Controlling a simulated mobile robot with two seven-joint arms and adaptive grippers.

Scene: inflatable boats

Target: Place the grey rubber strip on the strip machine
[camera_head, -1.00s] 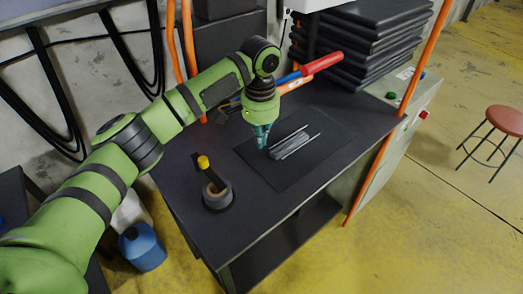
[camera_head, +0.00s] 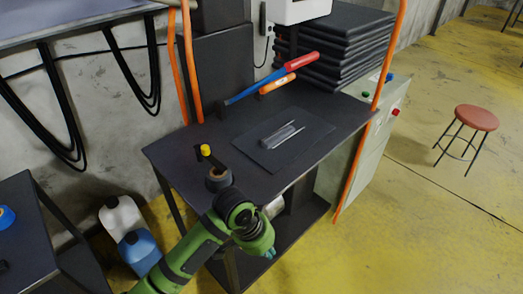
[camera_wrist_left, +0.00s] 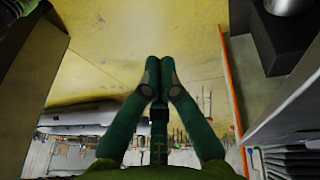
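A small bundle of grey strips (camera_head: 283,135), the only strip-like things in view, lies on a dark mat (camera_head: 310,142) on the black workbench (camera_head: 180,160). My left gripper (camera_head: 270,254) is beyond the bench's front edge, low and well apart from the strips. In the left wrist view its two green fingers (camera_wrist_left: 160,66) are together at the tips with nothing visible between them. I cannot tell for sure which machine is the strip machine; a grey cabinet with green and red buttons (camera_head: 378,135) stands at the bench's right end. My right gripper is out of view.
A tape roll (camera_head: 219,179) with a yellow-topped tool is near the bench's front left. A tool with a red handle (camera_head: 292,67) and an orange one (camera_head: 278,83) lie behind the mat. Black folded sheets (camera_head: 345,45) are stacked behind. A red stool (camera_head: 476,118) stands right on open floor.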

